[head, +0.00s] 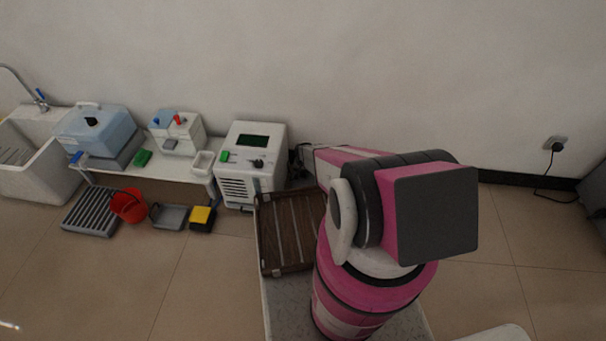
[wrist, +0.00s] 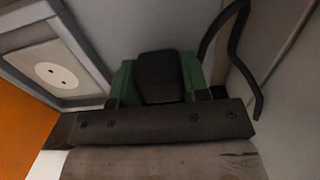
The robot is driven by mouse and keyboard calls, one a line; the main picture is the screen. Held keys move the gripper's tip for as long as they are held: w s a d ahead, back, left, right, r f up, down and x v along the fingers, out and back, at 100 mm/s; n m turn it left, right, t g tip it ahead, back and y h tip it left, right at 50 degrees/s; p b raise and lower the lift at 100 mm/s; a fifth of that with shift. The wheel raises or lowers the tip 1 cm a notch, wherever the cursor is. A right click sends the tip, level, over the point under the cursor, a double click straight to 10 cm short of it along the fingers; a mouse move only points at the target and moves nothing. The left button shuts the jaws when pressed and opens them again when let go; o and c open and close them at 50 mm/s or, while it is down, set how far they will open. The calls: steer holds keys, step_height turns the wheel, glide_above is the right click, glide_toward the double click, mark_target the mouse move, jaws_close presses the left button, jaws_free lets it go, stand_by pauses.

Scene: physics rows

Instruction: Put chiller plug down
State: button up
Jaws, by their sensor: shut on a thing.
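My gripper (wrist: 158,92) shows in the wrist view with green pieces at both sides of a black plug (wrist: 160,72), and it is shut on this plug. A black cable (wrist: 236,45) curves in a loop to the right of the plug. A pale socket plate (wrist: 60,74) with two holes in a grey frame is at the left, apart from the plug. In the head view, the white chiller (head: 253,165) with a dark display stands left of my pink arm. My gripper cannot be made out clearly there, and the plug's tip is hidden.
A brown slatted tray (head: 290,232) lies in front of the chiller. A white bench (head: 180,180) with lab devices, a red bucket (head: 129,206) and a sink (head: 40,170) are at the left. Another plug (head: 557,147) sits in a wall outlet at the right.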

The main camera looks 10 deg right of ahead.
steer(key=shift+f, duration=0.4)
steer(key=shift+f, duration=0.1)
steer(key=o, duration=1.2)
step_height(320, 180, up, 13)
steer(key=s+r+n, duration=0.1)
steer(key=s+r, duration=0.6)
steer(key=r, duration=0.5)
steer(key=s+r+n, duration=0.1)
steer(key=s+r, duration=0.6)
steer(key=r, duration=0.6)
steer(key=s+r+n, duration=0.1)
steer(key=s+r, duration=0.6)
steer(key=r, duration=0.5)
steer(key=shift+s+r+n, duration=0.15)
steer(key=shift+r+n, duration=0.1)
steer(key=shift+n, duration=0.05)
